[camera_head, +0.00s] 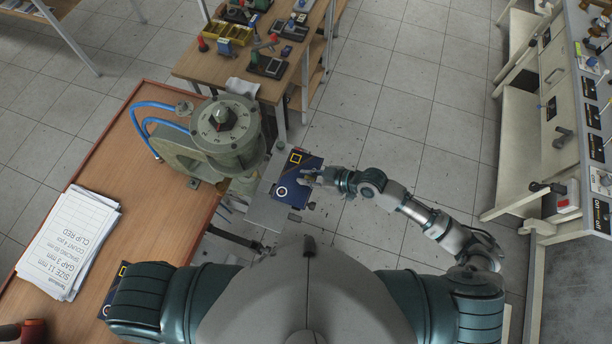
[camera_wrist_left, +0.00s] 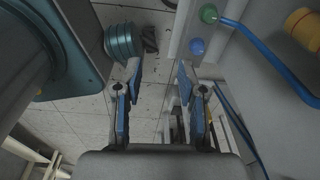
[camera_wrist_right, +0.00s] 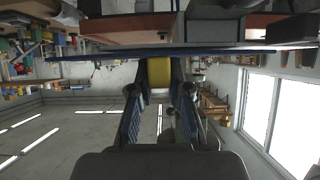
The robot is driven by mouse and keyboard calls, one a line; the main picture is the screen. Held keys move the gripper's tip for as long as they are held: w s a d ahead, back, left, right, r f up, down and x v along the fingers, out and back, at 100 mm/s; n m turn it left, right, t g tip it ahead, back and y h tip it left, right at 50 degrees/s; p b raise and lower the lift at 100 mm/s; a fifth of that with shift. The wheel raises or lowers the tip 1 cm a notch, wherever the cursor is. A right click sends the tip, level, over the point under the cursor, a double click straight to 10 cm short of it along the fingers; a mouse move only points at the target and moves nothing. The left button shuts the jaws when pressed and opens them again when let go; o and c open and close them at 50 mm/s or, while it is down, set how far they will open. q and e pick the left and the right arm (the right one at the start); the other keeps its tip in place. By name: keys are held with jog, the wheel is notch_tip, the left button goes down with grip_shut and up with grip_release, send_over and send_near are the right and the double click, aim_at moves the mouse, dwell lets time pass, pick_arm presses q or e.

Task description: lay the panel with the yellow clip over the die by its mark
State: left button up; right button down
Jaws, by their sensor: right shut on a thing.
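The dark blue panel (camera_head: 296,181), with a yellow square outline and a white ring printed on it, lies level at the press, over a flat grey metal plate (camera_head: 266,213). I cannot tell whether panel and plate touch. My right gripper (camera_head: 311,178) is at the panel's right edge. In the right wrist view the panel shows edge-on (camera_wrist_right: 120,54), and the right gripper (camera_wrist_right: 159,92) is shut on its yellow clip (camera_wrist_right: 159,72). The die is not clearly seen. My left gripper (camera_wrist_left: 155,90) is open and empty; the head view does not show it.
The grey-green press (camera_head: 222,130) with a dial stands on the wooden table, with blue hoses behind it. Printed sheets (camera_head: 70,240) lie on the table. A second dark panel (camera_head: 120,272) is partly hidden by my left arm. A parts bench (camera_head: 262,40) stands beyond.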

aim_at(284, 174)
jog(key=shift+d, duration=0.2)
jog(key=shift+w+d, duration=0.1)
jog(key=shift+d, duration=0.05)
jog(key=shift+a, duration=0.5)
jog(key=shift+w+a, duration=0.15)
jog(key=shift+a, duration=0.75)
jog(key=shift+d, duration=0.2)
jog(key=shift+p, duration=0.3)
jog(key=shift+w, duration=0.1)
jog(key=shift+a, duration=0.75)
jog(key=shift+d, duration=0.65)
pick_arm(q)
jog(key=shift+d+r, duration=0.25)
jog(key=shift+d, duration=0.3)
jog(key=shift+d+r, duration=0.2)
jog(key=shift+d, duration=0.3)
jog(key=shift+a+f, duration=0.1)
jog(key=shift+a, duration=0.15)
pick_arm(e)
jog(key=shift+d, duration=0.15)
